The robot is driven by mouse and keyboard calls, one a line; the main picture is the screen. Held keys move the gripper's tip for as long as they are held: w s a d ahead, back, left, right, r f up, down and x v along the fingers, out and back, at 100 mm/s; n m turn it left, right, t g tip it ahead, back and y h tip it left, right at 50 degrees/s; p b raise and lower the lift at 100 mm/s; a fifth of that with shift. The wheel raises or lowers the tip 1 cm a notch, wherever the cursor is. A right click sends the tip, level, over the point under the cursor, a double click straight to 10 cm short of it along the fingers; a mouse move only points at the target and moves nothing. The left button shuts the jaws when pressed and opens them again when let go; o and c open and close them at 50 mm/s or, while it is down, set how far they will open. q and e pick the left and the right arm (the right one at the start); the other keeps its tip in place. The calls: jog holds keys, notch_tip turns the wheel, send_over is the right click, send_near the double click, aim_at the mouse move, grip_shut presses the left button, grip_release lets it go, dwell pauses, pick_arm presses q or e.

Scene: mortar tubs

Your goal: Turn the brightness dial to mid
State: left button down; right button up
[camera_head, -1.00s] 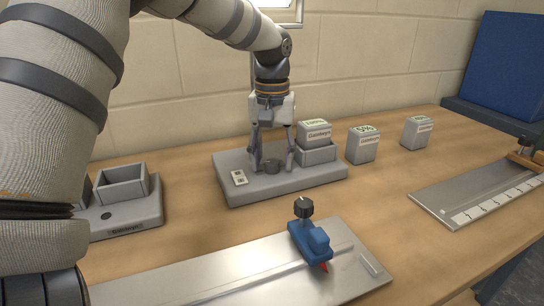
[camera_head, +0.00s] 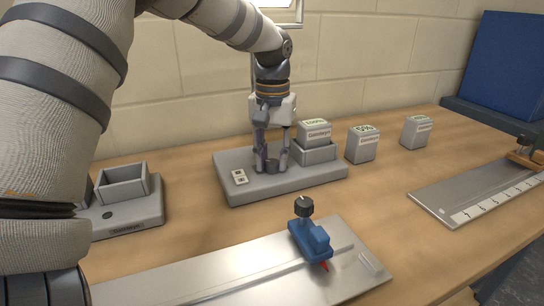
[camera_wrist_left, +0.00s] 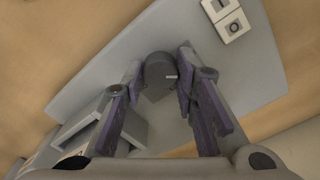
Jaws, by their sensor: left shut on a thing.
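In the head view the fingers hide most of the knob. A small white plate with two dark marks (camera_head: 239,177) lies on the base left of the gripper. My right gripper is not in view.
A labelled grey block (camera_head: 314,132) sits in a holder on the same base, close right of the gripper. Two similar blocks (camera_head: 362,144) (camera_head: 416,131) stand further right. A metal plate with a blue clamp (camera_head: 312,238) lies in front.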

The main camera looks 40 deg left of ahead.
aim_at(273, 162)
pick_arm(q)
jog(key=m, duration=1)
dwell(0.6)
jog(key=c, duration=1.2)
grip_release()
jog(key=shift+c, duration=0.2)
notch_tip(273, 162, up, 8)
jog(key=shift+f, duration=0.2)
jog(key=shift+f, duration=0.1)
